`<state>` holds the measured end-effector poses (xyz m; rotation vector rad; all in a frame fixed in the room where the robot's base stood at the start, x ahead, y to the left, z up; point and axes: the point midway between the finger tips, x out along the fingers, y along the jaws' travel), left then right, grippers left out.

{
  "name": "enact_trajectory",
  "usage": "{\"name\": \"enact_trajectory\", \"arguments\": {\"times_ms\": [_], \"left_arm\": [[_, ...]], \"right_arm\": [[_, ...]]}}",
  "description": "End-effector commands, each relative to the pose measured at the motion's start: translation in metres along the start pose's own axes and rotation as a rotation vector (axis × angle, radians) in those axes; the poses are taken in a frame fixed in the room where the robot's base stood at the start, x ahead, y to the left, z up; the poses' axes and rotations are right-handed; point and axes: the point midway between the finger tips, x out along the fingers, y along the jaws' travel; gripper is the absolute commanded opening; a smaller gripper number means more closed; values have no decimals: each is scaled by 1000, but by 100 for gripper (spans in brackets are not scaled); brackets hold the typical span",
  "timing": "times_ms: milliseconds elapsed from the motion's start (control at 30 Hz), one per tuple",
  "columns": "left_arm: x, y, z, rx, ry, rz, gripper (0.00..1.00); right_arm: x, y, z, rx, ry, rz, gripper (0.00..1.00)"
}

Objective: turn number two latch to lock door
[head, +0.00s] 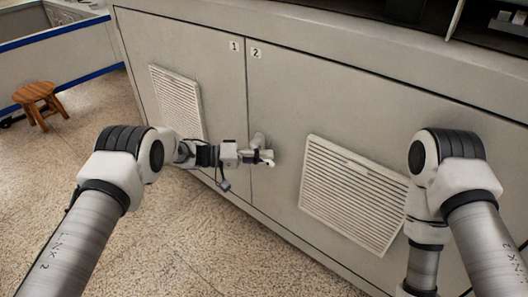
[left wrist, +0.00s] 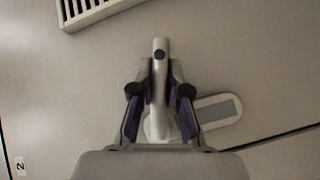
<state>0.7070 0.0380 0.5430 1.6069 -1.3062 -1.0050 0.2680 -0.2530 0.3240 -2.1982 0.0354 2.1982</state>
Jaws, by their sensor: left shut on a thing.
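The number two latch (left wrist: 160,50) is a pale handle with a dark round spot near its end, on the grey number 2 door (head: 285,110). Its rounded base plate (left wrist: 222,106) shows beside the gripper in the left wrist view. My left gripper (head: 265,157) is shut on the latch handle, with one finger on each side of it; in the left wrist view the fingers (left wrist: 160,78) hide part of the handle. In the head view the latch is small and partly covered by the gripper. My right gripper is out of view.
The number 1 door (head: 215,85) is left of the number 2 door, with a narrow seam between them. Louvred vents (head: 352,193) stand on both doors. A wooden stool (head: 38,98) stands at the far left. The speckled floor in front is clear.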

Motion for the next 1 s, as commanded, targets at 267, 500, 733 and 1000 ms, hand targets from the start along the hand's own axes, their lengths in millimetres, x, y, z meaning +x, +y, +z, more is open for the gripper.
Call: {"name": "enact_trajectory", "arguments": {"times_ms": [267,500,733,1000], "left_arm": [[-2,-6,0,133,-38,-134,0],[-3,-12,0,207,-58,-206,0],[-4,-15,0,230,-65,-228,0],[-4,-15,0,231,-64,-228,0]], "right_arm": [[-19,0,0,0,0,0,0],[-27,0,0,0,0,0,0],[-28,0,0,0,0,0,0],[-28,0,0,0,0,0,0]]}}
